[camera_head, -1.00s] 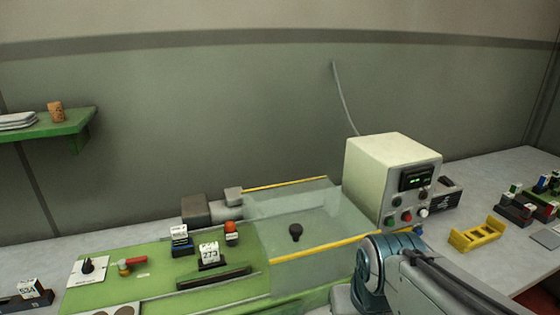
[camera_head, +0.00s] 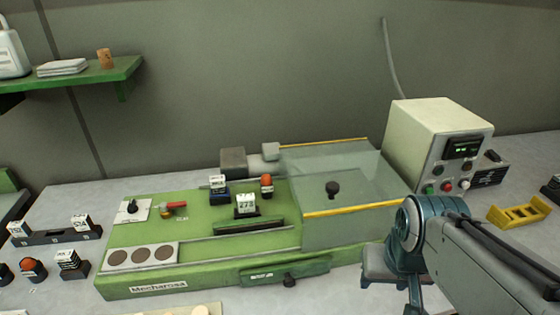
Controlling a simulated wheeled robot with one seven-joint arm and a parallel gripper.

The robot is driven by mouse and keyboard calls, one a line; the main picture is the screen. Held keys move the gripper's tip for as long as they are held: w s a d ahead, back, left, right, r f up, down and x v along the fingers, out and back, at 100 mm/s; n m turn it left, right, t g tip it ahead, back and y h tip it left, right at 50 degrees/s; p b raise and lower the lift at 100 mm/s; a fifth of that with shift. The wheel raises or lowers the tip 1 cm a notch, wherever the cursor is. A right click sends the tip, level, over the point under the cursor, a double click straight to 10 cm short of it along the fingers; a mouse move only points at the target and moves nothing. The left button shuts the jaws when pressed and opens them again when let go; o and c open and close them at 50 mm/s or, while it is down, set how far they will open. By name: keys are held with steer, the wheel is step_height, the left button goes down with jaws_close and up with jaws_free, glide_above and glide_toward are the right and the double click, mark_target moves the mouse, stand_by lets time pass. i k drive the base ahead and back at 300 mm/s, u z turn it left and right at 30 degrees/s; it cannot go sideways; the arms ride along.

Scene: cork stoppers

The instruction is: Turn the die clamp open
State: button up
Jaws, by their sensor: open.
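A small lever with a red handle (camera_head: 175,205) and a brass-coloured base sits at the left on top of the green machine (camera_head: 210,225). A short label beside it is too small to read surely; this lever looks like the die clamp. Its handle points right. Just left of it, a black knob (camera_head: 132,206) stands on a white plate. My gripper (camera_head: 392,290) is at the lower right, in front of the machine's right end, well apart from the lever. It is open, and nothing shows between its fingers; the frame edge cuts off part of it.
A clear guard with a yellow edge (camera_head: 350,209) and black knob covers the machine's right part. Small blocks with number tags, including one reading 273 (camera_head: 246,204), stand on top. A cream control box (camera_head: 430,135) and yellow holder (camera_head: 518,213) are at right. Racks (camera_head: 55,237) lie left.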

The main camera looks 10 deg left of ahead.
mark_target(164, 206)
steer(key=u, duration=0.35)
steer(key=k, duration=1.05)
steer(key=u, duration=1.4)
steer(key=i, duration=0.65)
steer(key=z, duration=0.65)
steer(key=i, duration=0.6)
steer(key=z, duration=0.55)
